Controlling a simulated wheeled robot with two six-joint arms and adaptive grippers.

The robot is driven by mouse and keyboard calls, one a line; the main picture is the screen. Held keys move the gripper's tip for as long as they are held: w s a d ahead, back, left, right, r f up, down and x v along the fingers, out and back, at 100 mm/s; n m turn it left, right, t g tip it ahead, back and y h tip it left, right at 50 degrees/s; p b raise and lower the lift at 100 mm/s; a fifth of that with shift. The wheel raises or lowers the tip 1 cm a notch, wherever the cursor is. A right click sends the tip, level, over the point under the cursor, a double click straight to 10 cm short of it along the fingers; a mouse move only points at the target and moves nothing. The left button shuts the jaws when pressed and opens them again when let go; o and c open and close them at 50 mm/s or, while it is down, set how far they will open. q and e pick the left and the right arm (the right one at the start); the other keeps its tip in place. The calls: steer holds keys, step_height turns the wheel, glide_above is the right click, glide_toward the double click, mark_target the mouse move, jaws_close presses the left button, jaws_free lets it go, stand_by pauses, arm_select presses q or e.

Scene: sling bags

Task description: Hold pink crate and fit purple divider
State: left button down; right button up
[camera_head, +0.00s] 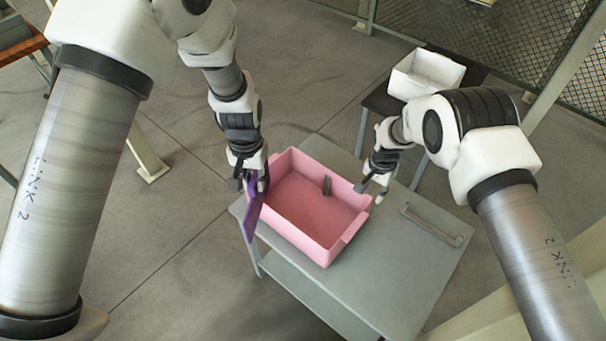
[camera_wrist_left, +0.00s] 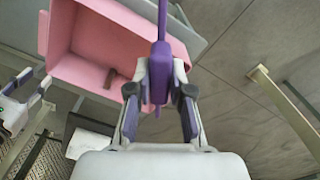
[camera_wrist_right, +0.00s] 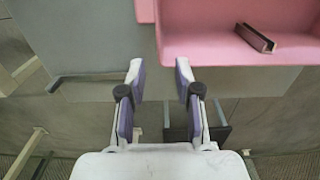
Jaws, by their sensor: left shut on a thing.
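The pink crate (camera_head: 322,249) stands on a grey cart top and is open upward. It also shows in the left wrist view (camera_wrist_left: 95,75) and the right wrist view (camera_wrist_right: 200,45). A small dark slotted piece (camera_head: 327,185) sits inside the crate by its far wall. My left gripper (camera_head: 257,183) is shut on the purple divider (camera_head: 251,214), held upright beside the crate's left side. In the left wrist view the divider (camera_wrist_left: 160,70) is between the fingers. My right gripper (camera_head: 371,187) is open and empty by the crate's right far corner, apart from the wall in its wrist view (camera_wrist_right: 158,75).
The grey cart top (camera_head: 400,270) has free room to the right of the crate, with a handle (camera_head: 432,223) near its right edge. A white bin (camera_head: 425,72) stands on a dark stand behind. A mesh fence runs along the back.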

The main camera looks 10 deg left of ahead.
arm_select(q)
steer(key=shift+s+r, duration=0.15)
steer(key=shift+s, duration=0.35)
arm_select(e)
steer(key=shift+s+r, duration=0.15)
steer(key=shift+f, duration=0.6)
arm_select(q)
steer(key=w+d+r+m, duration=0.3)
steer(key=w+d+m, duration=0.3)
steer(key=w+d, duration=0.4)
steer(key=shift+w+d+r, duration=0.35)
steer(key=shift+w+d, duration=0.05)
steer(key=shift+w, duration=0.65)
arm_select(e)
step_height(320, 180, down, 11)
steer(key=shift+r, duration=0.1)
